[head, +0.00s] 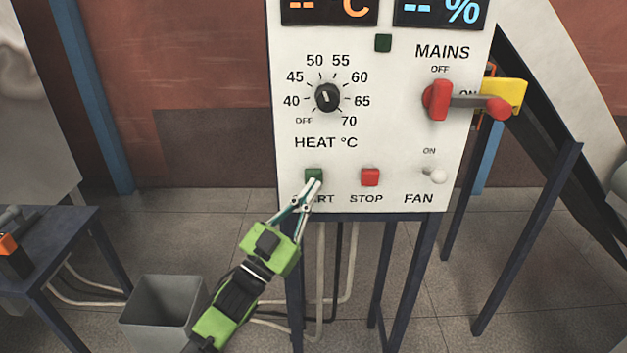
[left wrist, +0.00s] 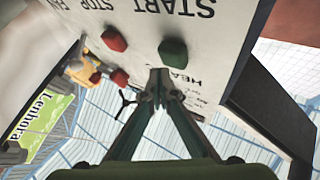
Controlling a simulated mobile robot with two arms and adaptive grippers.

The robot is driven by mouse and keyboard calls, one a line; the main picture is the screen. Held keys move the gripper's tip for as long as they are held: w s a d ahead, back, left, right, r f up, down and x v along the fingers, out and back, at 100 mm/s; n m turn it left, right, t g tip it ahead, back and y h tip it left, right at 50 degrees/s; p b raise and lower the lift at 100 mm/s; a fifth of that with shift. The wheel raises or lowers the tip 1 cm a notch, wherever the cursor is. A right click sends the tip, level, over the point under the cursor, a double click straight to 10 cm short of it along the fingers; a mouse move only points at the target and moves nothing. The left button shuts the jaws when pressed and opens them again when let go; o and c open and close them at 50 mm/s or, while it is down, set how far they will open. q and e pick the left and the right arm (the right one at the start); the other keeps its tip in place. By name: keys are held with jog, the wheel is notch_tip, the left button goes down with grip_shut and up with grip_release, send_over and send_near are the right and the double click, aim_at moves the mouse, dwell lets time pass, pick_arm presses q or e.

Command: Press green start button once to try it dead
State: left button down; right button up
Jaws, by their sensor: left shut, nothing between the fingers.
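The green start button (head: 313,174) sits at the lower left of the white control panel (head: 400,150), above the partly covered START label. It also shows in the left wrist view (left wrist: 173,52), where the panel's lettering is upside down. My left gripper (head: 314,184) is shut and empty, its fingertips at the lower edge of the green button in the head view. In the left wrist view the fingertips (left wrist: 158,80) are close to the button; I cannot tell if they touch it. My right gripper is in neither view.
A red stop button (head: 370,177) is right of the green one, then a white fan switch (head: 437,175). A grey bin (head: 163,310) stands on the floor at lower left.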

pick_arm(q)
jog(key=shift+w, duration=0.4)
jog(key=shift+w+b, duration=0.5)
jog(key=shift+w, duration=0.05)
dwell(0.6)
jog(key=shift+s, duration=0.1)
jog(key=shift+s+p, duration=0.55)
jog(key=shift+s, duration=0.35)
jog(key=s+p, duration=0.2)
jog(key=s, duration=0.3)
dwell(0.4)
dwell(0.4)
